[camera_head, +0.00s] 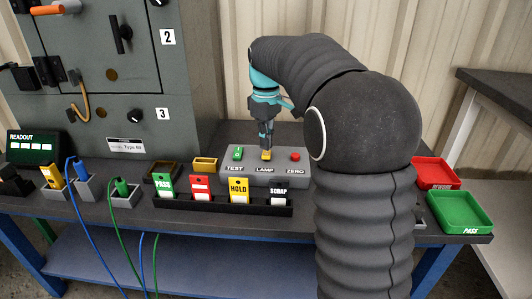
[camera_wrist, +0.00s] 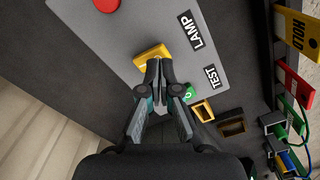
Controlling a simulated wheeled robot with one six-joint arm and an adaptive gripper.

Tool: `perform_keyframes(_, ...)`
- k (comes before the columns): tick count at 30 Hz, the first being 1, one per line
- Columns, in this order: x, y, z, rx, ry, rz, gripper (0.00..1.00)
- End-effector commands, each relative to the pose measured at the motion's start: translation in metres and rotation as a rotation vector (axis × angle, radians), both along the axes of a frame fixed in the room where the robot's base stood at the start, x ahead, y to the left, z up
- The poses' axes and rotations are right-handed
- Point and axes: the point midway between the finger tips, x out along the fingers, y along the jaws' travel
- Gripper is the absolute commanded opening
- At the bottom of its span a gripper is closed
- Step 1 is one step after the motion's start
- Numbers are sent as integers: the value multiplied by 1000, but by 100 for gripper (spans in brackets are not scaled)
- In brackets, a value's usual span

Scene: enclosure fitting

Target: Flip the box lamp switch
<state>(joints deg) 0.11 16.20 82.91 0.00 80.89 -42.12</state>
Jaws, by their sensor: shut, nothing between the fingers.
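The grey control box (camera_head: 287,164) stands on the bench with TEST, LAMP and ZERO labels. The yellow lamp switch (camera_head: 266,155) sits in its middle, above the LAMP label; it also shows in the wrist view (camera_wrist: 150,57). A green TEST switch (camera_head: 238,153) is on its left and a red ZERO button (camera_head: 295,156) on its right. My gripper (camera_head: 266,148) is shut and empty, pointing down over the yellow switch. In the wrist view its fingertips (camera_wrist: 156,66) overlap the switch's edge; I cannot tell whether they touch it. The fingers partly hide the switch and the green TEST switch.
In front of the box stands a black rack (camera_head: 222,204) with PASS, HOLD and SCRAP cards. A grey cabinet (camera_head: 130,80) rises at the left. Blue and green cabled plugs (camera_head: 122,188) stand at the left front. Red (camera_head: 436,172) and green (camera_head: 460,211) trays lie at the right.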

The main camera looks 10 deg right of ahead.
Motion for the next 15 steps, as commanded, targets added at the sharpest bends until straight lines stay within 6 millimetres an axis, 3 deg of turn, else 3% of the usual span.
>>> perform_keyframes(15,0,0,-4,0,0,0,0)
